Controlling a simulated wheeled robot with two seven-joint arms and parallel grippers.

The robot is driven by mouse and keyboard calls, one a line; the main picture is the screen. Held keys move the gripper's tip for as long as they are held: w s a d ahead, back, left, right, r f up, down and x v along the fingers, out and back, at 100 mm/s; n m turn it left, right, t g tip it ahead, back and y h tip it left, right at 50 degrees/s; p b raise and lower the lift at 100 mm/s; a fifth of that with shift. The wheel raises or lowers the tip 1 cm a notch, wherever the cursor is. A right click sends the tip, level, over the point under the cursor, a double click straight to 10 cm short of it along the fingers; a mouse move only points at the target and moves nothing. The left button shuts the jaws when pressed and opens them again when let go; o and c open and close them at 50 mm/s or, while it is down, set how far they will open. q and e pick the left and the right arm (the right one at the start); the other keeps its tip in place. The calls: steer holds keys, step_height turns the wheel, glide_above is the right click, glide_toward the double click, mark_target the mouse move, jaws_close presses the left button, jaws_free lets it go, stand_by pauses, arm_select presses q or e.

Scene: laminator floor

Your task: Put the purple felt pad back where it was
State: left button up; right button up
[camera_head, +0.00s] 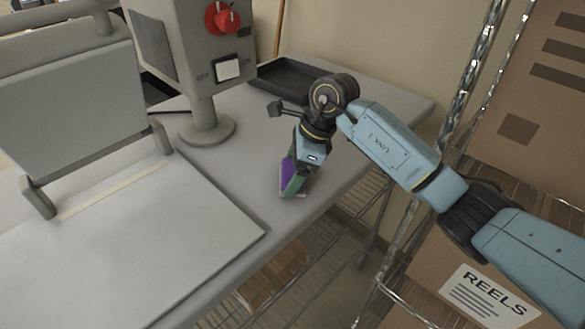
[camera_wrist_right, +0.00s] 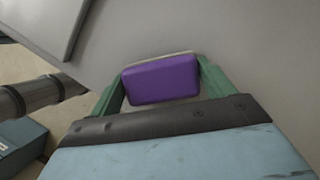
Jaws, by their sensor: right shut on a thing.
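The purple felt pad (camera_head: 286,174) is in the jaws of my right gripper (camera_head: 293,184), near the front edge of the grey table. In the right wrist view the pad (camera_wrist_right: 162,79) is a rounded purple block with a pale edge along its far side. The green fingers of my right gripper (camera_wrist_right: 162,86) press on its two ends. I cannot tell whether the pad touches the table top (camera_head: 240,178) or hangs just above it. My left gripper is not in view.
A control box (camera_head: 185,45) with a red knob stands on a post at the table's back. A flat grey plate (camera_head: 130,240) and hinged panel (camera_head: 70,100) fill the left. A black tray (camera_head: 285,78) lies behind my right gripper. A wire rack with cartons (camera_head: 490,285) stands right.

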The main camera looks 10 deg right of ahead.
steer(key=o, duration=1)
steer(key=shift+f, duration=0.1)
steer(key=shift+c, duration=0.2)
steer(key=b+v, duration=0.1)
steer(key=v, duration=1.1)
steer(key=shift+a, duration=0.1)
